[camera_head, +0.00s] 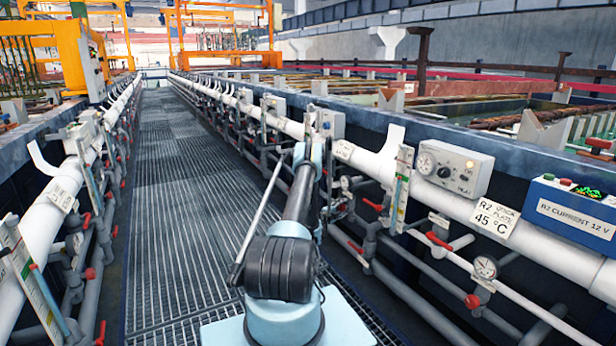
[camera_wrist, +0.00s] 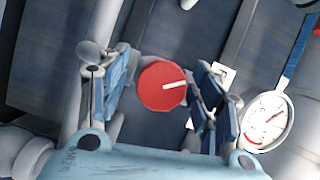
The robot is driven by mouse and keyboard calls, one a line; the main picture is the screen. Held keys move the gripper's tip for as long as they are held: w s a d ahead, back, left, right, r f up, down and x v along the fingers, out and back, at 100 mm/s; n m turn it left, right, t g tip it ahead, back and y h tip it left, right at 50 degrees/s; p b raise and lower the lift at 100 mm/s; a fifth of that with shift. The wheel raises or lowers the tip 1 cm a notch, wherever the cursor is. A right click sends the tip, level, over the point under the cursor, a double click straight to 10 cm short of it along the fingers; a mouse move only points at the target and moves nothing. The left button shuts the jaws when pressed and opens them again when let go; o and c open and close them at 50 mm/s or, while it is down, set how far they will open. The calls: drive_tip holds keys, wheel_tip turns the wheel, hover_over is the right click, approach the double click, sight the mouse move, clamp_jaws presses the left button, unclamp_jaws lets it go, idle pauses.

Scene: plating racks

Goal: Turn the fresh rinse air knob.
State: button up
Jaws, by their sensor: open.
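A round red knob (camera_wrist: 155,92) is near the middle of the wrist view. A short white line on its face points right and slightly upward. No label naming it can be read there. My gripper (camera_wrist: 160,85) is open, with one blue-grey finger to the left of the knob and one to the right. A gap shows on the left side; the right finger is close to the knob's edge, and I cannot tell whether it touches. In the head view my arm reaches toward the pipes along the right-hand tank line, and the fingers and this knob cannot be made out.
A round dial gauge (camera_wrist: 265,122) stands close to the right finger. In the head view, white pipes with valves and gauges (camera_head: 485,267) run along both sides of the grated walkway (camera_head: 180,200). A control box (camera_head: 455,167) and a blue current unit (camera_head: 575,212) are at right. The walkway is clear.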

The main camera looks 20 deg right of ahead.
drive_tip(key=n+g+y, duration=0.1)
drive_tip(key=n, duration=0.2)
drive_tip(key=n+g, duration=0.2)
drive_tip(key=n, duration=0.1)
drive_tip(key=shift+n+y, duration=0.3)
drive_tip(key=shift+y, duration=0.1)
drive_tip(key=shift+n+g, duration=0.8)
drive_tip(key=shift+n, duration=0.4)
drive_tip(key=n+g, duration=0.1)
drive_tip(key=n, duration=0.1)
drive_tip(key=shift+n+g, duration=0.3)
drive_tip(key=shift+g, duration=0.1)
drive_tip(key=shift+a+r, duration=0.1)
drive_tip(key=shift+a, duration=0.15)
drive_tip(key=r+v, duration=0.1)
drive_tip(key=v, duration=1.6)
drive_tip(key=w+a+r+n+t, duration=0.1)
drive_tip(key=w+r+t, duration=0.1)
drive_tip(key=r, duration=0.6)
drive_tip(key=w+a+r+n+t+h, duration=0.1)
drive_tip(key=w+r, duration=0.3)
drive_tip(key=r, duration=0.4)
drive_tip(key=shift+a+t, duration=0.35)
drive_tip(key=shift+t, duration=0.45)
